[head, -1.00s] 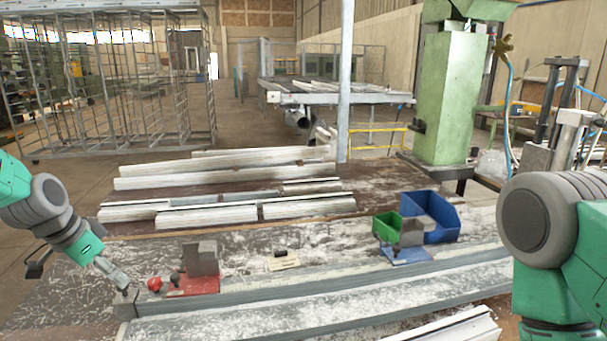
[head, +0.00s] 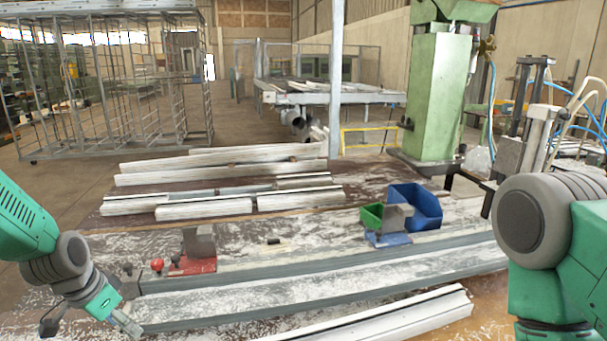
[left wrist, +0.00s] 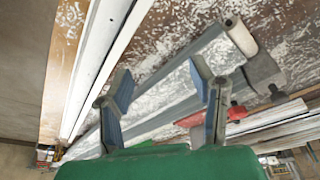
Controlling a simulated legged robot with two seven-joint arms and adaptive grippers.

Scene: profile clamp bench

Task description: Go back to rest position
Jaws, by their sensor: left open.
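My left gripper (head: 128,325) is at the lower left of the head view, over the near left part of the bench. In the left wrist view its two fingers (left wrist: 160,90) are spread apart with nothing between them. A red clamp (head: 190,265) with a grey block and a red knob stands on the bench, beyond and to the right of the gripper. It also shows in the left wrist view (left wrist: 232,113), right of the fingers. A blue clamp (head: 388,238) stands further right on the bench. My right arm shows at the right edge, but its gripper is out of view.
A green bin (head: 371,216) and a blue bin (head: 422,208) stand at the bench's right. White profiles (head: 205,209) lie behind the clamps, and another profile (head: 390,318) lies in front. A green machine column (head: 437,95) stands behind.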

